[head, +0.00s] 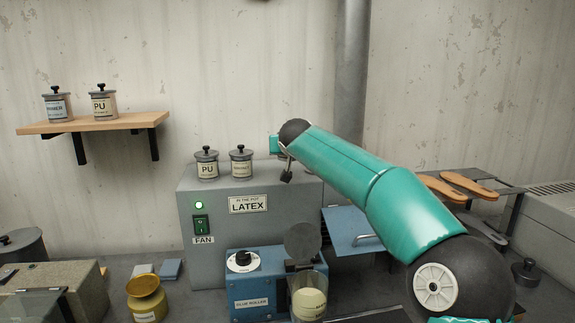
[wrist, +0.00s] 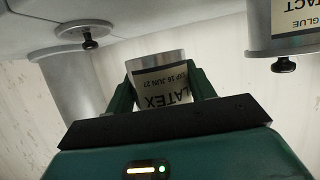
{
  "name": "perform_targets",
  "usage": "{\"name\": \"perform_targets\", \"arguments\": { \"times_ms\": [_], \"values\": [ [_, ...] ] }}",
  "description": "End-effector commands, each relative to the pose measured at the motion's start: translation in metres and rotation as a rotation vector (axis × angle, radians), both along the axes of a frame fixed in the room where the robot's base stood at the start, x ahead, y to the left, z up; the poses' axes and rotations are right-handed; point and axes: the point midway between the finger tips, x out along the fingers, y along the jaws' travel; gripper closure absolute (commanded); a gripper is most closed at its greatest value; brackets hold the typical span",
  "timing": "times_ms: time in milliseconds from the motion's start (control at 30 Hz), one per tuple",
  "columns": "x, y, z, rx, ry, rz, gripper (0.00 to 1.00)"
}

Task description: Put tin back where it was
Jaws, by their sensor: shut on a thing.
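My gripper (wrist: 162,84) is shut on a tin (wrist: 162,94) with a cream label reading LATEX and a date line. The wrist view is upside down, and the tin's metal band shows at the picture's top end of it. In the head view my gripper (head: 279,148) is at the upper right of the grey box, near its top, mostly behind my teal arm. The held tin cannot be made out there. A PU tin (head: 207,164) and another lidded tin (head: 241,162) stand on the grey box, left of my gripper.
A wooden wall shelf (head: 95,123) holds two lidded tins at its left and middle; its right end is bare. The grey box (head: 190,220) carries a LATEX plate. A grey pipe (head: 352,90) rises behind my arm. A contact glue tin (wrist: 290,30) shows in the wrist view.

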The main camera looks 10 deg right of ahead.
Motion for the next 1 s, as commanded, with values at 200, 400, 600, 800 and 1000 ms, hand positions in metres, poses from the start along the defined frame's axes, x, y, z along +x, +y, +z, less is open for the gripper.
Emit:
{"name": "perform_targets", "arguments": {
  "times_ms": [200,400,600,800,1000],
  "values": [
    [0.014,0.0,-0.016,0.0,-0.001,0.0,0.82],
    [0.018,0.0,-0.043,-0.004,-0.001,-0.001,0.82],
    [0.018,-0.001,-0.05,-0.001,-0.003,-0.001,0.82],
    [0.018,-0.001,-0.052,-0.001,-0.002,-0.001,0.82],
    [0.018,-0.001,-0.055,0.0,0.0,-0.001,0.24]
  ]
}}
